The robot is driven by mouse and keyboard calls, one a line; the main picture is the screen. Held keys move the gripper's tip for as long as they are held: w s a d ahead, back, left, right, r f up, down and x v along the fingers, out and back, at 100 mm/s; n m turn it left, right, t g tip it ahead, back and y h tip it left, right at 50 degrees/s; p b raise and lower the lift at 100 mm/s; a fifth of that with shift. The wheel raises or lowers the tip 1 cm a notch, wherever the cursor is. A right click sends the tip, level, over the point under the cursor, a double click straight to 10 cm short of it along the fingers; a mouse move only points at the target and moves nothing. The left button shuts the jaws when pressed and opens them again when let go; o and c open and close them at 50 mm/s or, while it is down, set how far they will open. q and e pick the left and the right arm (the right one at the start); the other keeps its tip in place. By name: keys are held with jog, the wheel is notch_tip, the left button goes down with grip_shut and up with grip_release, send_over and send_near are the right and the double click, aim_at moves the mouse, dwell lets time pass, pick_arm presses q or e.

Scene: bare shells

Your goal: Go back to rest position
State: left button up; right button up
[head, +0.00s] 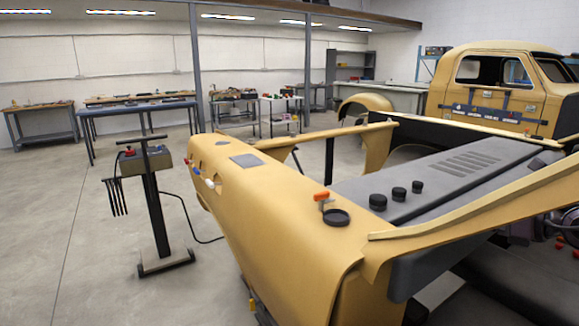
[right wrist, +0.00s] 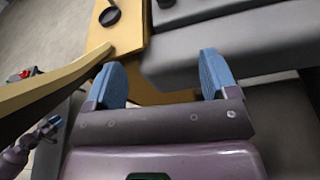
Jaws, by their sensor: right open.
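My right gripper (right wrist: 162,78) is in the right wrist view. Its two blue fingers are spread wide apart with nothing between them. It is above the dark grey and ochre surfaces of the vehicle shell.
A yellow shell (head: 285,240) fills the foreground, with a black disc (head: 336,217), an orange-handled piece (head: 322,198) and black knobs (head: 398,194). A control stand (head: 155,205) with a trailing cable is on the left. Workbenches (head: 135,108) line the back. Floor at left is open.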

jog(key=s+a+f+m+t+h, duration=0.2)
jog(key=s+f+m+h, duration=0.15)
jog(key=f+m, duration=0.9)
jog(key=s+a+f+m+t+h, duration=0.3)
jog(key=f+m, duration=0.6)
jog(key=m, duration=0.7)
jog(key=s+a+f+m+g, duration=0.3)
jog(key=s+a+f+m, duration=0.1)
jog(key=s+f, duration=0.5)
jog(key=s+a+f+m+g+h, duration=0.1)
jog(key=s+a+f+m+g, duration=0.2)
jog(key=s+f, duration=0.7)
jog(key=s+a+m, duration=0.2)
jog(key=s+m, duration=0.2)
jog(key=shift+f+g, duration=0.2)
jog(key=shift+g, duration=0.1)
jog(key=shift+a+h, duration=0.1)
jog(key=shift+h, duration=0.15)
